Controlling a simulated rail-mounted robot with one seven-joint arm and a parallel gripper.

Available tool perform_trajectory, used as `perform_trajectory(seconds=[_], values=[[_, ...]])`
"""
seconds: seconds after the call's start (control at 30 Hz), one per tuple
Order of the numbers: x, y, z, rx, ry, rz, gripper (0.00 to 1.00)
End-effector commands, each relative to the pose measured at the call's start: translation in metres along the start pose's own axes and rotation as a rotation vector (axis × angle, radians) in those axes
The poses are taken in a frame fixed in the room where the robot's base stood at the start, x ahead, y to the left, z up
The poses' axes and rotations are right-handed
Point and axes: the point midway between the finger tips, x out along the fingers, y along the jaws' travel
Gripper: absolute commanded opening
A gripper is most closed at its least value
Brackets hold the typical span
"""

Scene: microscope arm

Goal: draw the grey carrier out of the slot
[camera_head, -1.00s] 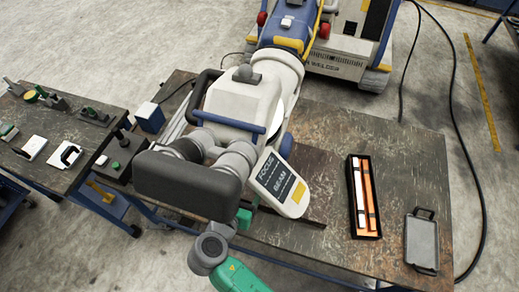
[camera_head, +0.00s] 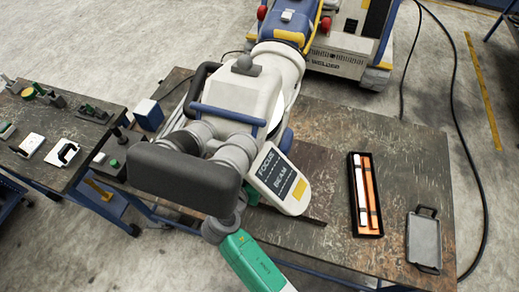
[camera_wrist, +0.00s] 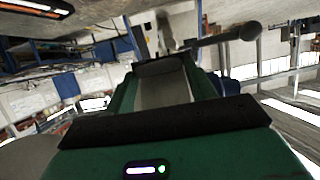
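The microscope (camera_head: 240,100) stands on the table, with a FOCUS/BEAM panel (camera_head: 280,178) on its right side. I cannot pick out a slot, or a carrier in one, in the head view. The microscope's dark eyepiece head (camera_head: 183,182) hides part of my arm, and my gripper's fingers do not show there. In the wrist view my green gripper (camera_wrist: 162,80) fills the lower middle, with a grey surface between its green sides. I cannot tell whether that surface is the carrier or part of my gripper, nor whether the fingers are closed.
A grey flat plate with a handle (camera_head: 424,242) lies at the table's right front. A black open box (camera_head: 365,195) with a white bar and an orange bar lies beside it. A side table (camera_head: 50,130) with small parts stands left. The table between the panel and box is clear.

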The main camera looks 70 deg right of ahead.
Motion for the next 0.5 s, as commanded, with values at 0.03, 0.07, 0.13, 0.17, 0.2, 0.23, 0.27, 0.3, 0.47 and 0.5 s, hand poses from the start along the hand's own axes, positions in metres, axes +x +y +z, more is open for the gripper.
perform_trajectory(seconds=[0.03,0.07,0.13,0.17,0.2,0.23,0.27,0.3,0.47,0.5], values=[[0.000,0.000,0.000,0.000,0.000,0.000,0.45],[0.000,0.000,0.000,0.000,0.000,0.000,0.39],[0.000,0.000,0.000,0.000,0.000,0.000,0.28],[0.000,0.000,0.000,0.000,0.001,0.000,0.28],[0.000,0.000,0.000,0.000,0.001,0.000,0.28],[-0.001,0.000,0.000,0.000,0.001,-0.001,0.28],[-0.002,0.000,0.001,0.000,0.001,-0.001,0.28],[-0.003,0.000,0.001,-0.001,0.001,-0.002,0.28],[-0.011,0.000,0.005,-0.001,0.000,-0.001,0.28],[-0.012,0.000,0.005,-0.001,0.000,0.000,0.28]])
